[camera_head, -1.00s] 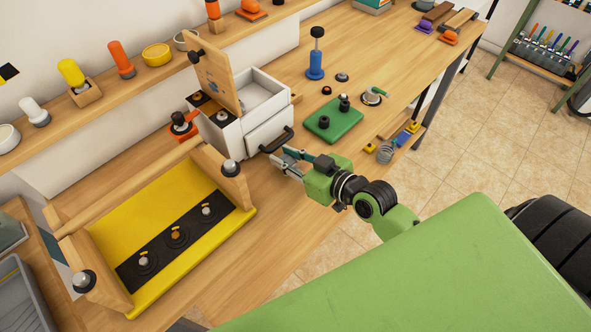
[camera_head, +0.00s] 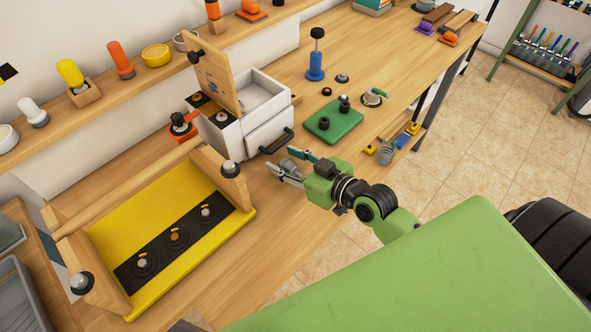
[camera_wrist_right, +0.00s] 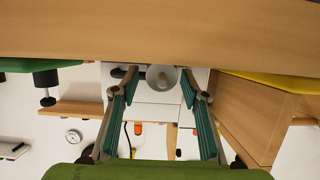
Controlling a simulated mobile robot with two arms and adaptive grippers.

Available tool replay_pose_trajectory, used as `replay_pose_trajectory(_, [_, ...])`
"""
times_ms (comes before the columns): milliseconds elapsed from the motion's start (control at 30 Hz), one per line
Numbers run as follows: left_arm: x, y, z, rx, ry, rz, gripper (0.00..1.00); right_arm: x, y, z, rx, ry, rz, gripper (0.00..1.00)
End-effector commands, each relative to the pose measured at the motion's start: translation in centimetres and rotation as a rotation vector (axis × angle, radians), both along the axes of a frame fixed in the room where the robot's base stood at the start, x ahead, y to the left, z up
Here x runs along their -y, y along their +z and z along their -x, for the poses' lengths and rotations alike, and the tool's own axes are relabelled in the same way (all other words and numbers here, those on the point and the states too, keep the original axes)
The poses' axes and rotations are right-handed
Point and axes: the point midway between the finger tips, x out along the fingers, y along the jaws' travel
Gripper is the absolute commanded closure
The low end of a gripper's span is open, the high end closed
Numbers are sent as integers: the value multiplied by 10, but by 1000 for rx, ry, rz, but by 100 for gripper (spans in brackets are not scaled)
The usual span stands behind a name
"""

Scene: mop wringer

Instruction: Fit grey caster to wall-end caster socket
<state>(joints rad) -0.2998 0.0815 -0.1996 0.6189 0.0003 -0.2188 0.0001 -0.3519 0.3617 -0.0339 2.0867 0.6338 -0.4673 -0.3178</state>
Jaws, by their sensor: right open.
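A grey, round part with a small stem, which looks like the grey caster (camera_head: 289,166), is between the fingers of my right gripper (camera_head: 283,161). In the right wrist view the part (camera_wrist_right: 162,77) shows end-on, with space between it and both fingers (camera_wrist_right: 160,88). The right gripper is open, at the table's front edge below the white box. A yellow tray (camera_head: 155,208) with wooden ends carries a black strip (camera_head: 190,228) with several round fittings. I cannot tell which fitting is the wall-end caster socket. My left gripper is out of view.
The white box (camera_head: 250,125) with a dark drawer handle stands behind the right gripper. A green board (camera_head: 334,122) with black knobs lies to its right. A blue handled tool (camera_head: 316,62) stands farther back. The tabletop between the tray and the gripper is clear.

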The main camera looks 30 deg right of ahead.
Motion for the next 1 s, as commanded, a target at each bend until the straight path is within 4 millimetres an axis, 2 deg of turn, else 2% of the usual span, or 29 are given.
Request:
replay_pose_trajectory(167, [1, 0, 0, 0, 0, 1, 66, 7, 6, 20, -2, 2, 3, 59])
replay_pose_trajectory(400, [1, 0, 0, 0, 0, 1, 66, 22, 20, 63, -4, 2, 4, 59])
replay_pose_trajectory(600, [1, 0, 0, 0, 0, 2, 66, 32, 30, 90, -3, 1, 2, 59])
replay_pose_trajectory(800, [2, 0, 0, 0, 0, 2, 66, 37, 36, 103, -1, 0, 1, 59])
replay_pose_trajectory(1000, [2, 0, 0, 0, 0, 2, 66, 38, 38, 105, 1, 0, 0, 59])
